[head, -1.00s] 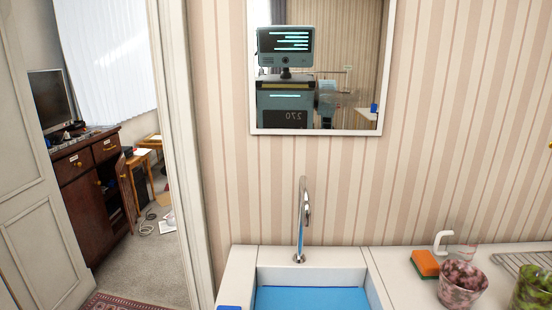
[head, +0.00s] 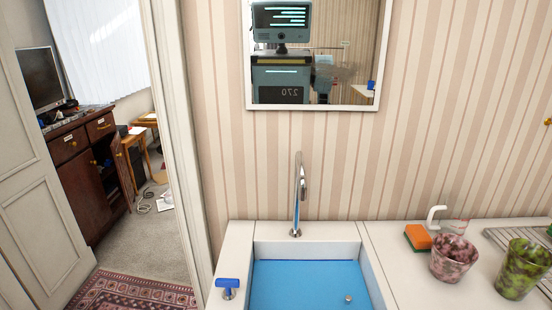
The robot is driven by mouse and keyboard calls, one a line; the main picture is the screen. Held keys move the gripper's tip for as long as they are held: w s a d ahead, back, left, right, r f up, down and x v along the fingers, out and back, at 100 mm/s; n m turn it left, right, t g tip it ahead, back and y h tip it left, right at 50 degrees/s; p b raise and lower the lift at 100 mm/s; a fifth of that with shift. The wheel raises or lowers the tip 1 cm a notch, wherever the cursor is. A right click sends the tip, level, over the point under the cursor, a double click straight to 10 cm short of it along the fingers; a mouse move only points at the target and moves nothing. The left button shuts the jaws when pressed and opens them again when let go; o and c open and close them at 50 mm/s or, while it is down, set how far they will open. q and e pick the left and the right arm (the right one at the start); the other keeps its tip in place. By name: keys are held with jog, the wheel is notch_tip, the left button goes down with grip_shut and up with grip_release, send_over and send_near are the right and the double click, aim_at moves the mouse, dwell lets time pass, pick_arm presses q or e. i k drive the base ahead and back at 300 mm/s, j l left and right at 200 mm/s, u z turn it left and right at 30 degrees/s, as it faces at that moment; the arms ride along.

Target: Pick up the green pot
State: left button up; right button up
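A green mottled pot (head: 523,268) stands upright on the white counter at the right, in front of a wire rack. A pink mottled pot (head: 453,258) stands to its left, a little apart from it. Neither of my grippers is in the head view.
A sink with a blue basin (head: 300,283) and a chrome tap (head: 298,195) is at the centre. A blue-handled tool or knob (head: 228,286) is at its left edge. An orange sponge (head: 417,237) and a white hook-shaped item (head: 435,217) are behind the pink pot. A wire rack (head: 497,238) is at the right.

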aim_at(526, 263)
jog(key=z, duration=1.7)
